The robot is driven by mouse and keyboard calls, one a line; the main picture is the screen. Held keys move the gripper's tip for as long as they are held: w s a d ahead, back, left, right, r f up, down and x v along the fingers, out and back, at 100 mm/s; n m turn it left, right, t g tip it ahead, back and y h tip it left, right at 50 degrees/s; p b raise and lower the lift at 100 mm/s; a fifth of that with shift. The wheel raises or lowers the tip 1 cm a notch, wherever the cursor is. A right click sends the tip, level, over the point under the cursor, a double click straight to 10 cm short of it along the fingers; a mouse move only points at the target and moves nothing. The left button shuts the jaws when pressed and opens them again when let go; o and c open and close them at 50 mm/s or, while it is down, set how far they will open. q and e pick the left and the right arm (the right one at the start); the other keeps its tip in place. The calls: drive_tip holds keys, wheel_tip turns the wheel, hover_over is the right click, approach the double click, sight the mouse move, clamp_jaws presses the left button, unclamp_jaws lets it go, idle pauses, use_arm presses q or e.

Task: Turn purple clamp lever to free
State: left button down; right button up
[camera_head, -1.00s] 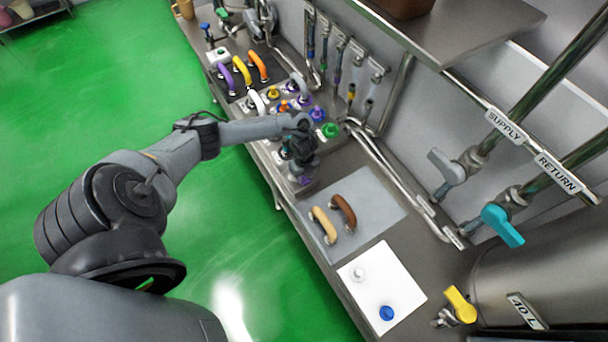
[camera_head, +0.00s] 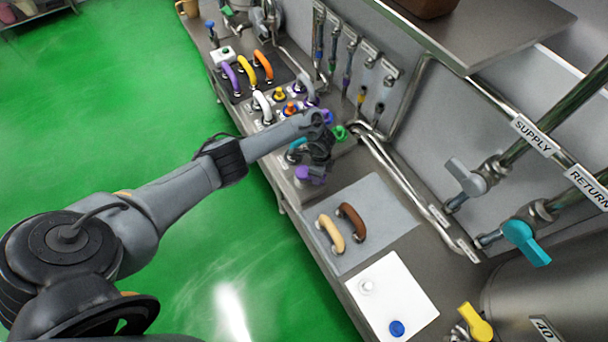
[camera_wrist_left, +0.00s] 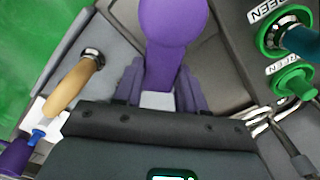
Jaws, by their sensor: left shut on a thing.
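My left gripper (camera_head: 316,164) is over the metal bench, pointing down at its near edge. It is shut on the purple clamp lever (camera_head: 303,173), which shows as a small purple patch beneath the fingers in the head view. In the left wrist view the purple lever (camera_wrist_left: 172,35), with a broad rounded end, stands between the two fingers of my gripper (camera_wrist_left: 158,92). The lever's base and any marking by it are hidden. My right gripper is not in view.
A green knob (camera_head: 340,132) is close beside the gripper, behind it. Cream (camera_head: 331,234) and brown (camera_head: 351,221) handles stand on a grey plate to the right. A white board (camera_head: 378,305) holds a blue knob (camera_head: 397,328). Pipes run along the wall behind.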

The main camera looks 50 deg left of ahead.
use_arm(q)
drive_tip(key=shift+w+a+n, duration=0.2)
drive_tip(key=shift+w+n, duration=0.25)
drive_tip(key=shift+n, duration=0.55)
drive_tip(key=n, duration=0.1)
drive_tip(key=w+a+n, duration=0.1)
drive_tip(key=shift+n, duration=0.4)
drive_tip(key=a+n, duration=0.1)
drive_tip(key=n, duration=0.1)
drive_tip(key=w+n, duration=0.1)
drive_tip(key=shift+a+n, duration=0.35)
drive_tip(key=shift+n, duration=0.05)
drive_tip(key=shift+a+n, duration=0.4)
drive_tip(key=shift+n, duration=0.4)
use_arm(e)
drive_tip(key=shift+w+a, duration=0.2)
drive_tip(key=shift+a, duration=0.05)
use_arm(q)
drive_tip(key=shift+a, duration=0.1)
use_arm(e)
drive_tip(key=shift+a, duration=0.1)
use_arm(q)
drive_tip(key=c, duration=0.6)
unclamp_jaws()
drive_tip(key=shift+c, duration=0.2)
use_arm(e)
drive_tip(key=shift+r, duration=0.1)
